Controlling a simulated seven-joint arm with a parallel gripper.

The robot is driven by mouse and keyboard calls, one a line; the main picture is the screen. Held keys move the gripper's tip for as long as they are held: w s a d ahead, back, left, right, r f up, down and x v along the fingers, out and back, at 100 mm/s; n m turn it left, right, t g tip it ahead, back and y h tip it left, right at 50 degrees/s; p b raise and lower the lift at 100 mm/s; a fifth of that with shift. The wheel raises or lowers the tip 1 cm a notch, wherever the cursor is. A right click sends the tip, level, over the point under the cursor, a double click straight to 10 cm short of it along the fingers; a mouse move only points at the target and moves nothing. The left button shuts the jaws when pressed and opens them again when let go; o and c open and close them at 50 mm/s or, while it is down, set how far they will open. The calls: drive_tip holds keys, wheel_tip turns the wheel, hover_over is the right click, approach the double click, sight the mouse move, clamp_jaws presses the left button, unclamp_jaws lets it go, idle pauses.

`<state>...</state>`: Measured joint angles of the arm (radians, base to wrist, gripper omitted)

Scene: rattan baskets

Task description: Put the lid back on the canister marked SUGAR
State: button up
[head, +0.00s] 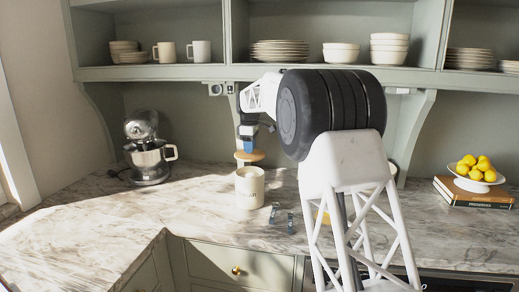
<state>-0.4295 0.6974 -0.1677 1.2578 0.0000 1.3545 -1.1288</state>
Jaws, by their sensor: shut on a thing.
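The cream canister (249,190) stands upright on the marble counter, with dark lettering on its front of which the end reads like "GAR". Its top is open. The round wooden lid (249,156) is held roughly level a little above the canister's mouth, with a small gap between them. My gripper (248,146) points down and is shut on the top of the lid. The fingertips are small in the picture, and the grip on the lid is hard to make out.
Small dark blue items (274,212) lie right of the canister. A tan item (321,216) is partly hidden behind my arm. The counter left of the canister is clear.

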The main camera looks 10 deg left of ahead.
drive_tip(key=shift+f, duration=0.15)
idle(0.4)
wheel_tip(320, 180, down, 6)
idle(0.9)
drive_tip(key=shift+f, duration=0.2)
idle(2.8)
drive_tip(key=o, duration=1.5)
drive_tip(key=shift+r, duration=0.15)
drive_tip(key=shift+r, duration=3.35)
drive_tip(key=shift+c, duration=0.5)
